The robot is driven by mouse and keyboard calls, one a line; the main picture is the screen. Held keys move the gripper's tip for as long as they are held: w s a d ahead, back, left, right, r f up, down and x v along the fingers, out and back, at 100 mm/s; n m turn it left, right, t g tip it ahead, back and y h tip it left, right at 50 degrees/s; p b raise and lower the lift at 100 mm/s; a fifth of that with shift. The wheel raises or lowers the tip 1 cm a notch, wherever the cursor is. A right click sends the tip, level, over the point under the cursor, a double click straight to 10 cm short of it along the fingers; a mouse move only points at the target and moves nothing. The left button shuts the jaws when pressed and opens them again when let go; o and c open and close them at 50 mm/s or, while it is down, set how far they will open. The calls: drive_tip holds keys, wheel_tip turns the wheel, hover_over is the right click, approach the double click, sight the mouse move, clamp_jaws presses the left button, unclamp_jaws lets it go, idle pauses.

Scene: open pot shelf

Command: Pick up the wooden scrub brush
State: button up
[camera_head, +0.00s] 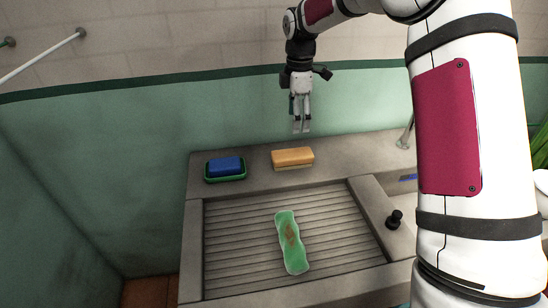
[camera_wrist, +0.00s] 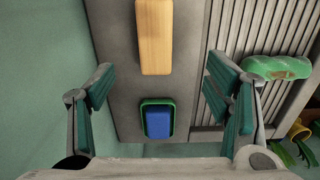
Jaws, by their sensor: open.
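The wooden scrub brush (camera_head: 292,157) lies on the grey stone ledge behind the ribbed basin, a tan block with a paler underside. In the wrist view the brush (camera_wrist: 155,36) shows at the top centre, cut by the frame edge. My gripper (camera_head: 301,128) hangs pointing down above the ledge, just over and behind the brush in the head view, apart from it. In the wrist view my gripper (camera_wrist: 160,82) has its two green-padded fingers spread wide, with nothing between them in their grasp.
A blue block (camera_head: 226,165) sits in a green dish (camera_head: 239,176) left of the brush. A green item with a brown patch (camera_head: 285,228) lies on the ribbed basin (camera_head: 234,240). A tap (camera_head: 406,134) stands at right. The green wall (camera_head: 150,130) rises behind the ledge.

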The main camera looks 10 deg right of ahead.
hover_over(293, 153)
drive_tip(key=f, duration=0.8)
drive_tip(key=shift+s+a+f, duration=0.2)
drive_tip(key=shift+a+f, duration=0.05)
drive_tip(key=shift+a, duration=0.05)
drive_tip(key=shift+w+d+f+p, duration=0.1)
drive_tip(key=shift+f+p, duration=0.2)
drive_tip(key=shift+f, duration=1.2)
drive_tip(key=shift+w+d+f+p, duration=0.1)
drive_tip(key=shift+f+p, duration=0.15)
drive_tip(key=shift+f, duration=1.2)
drive_tip(key=c, duration=1.3)
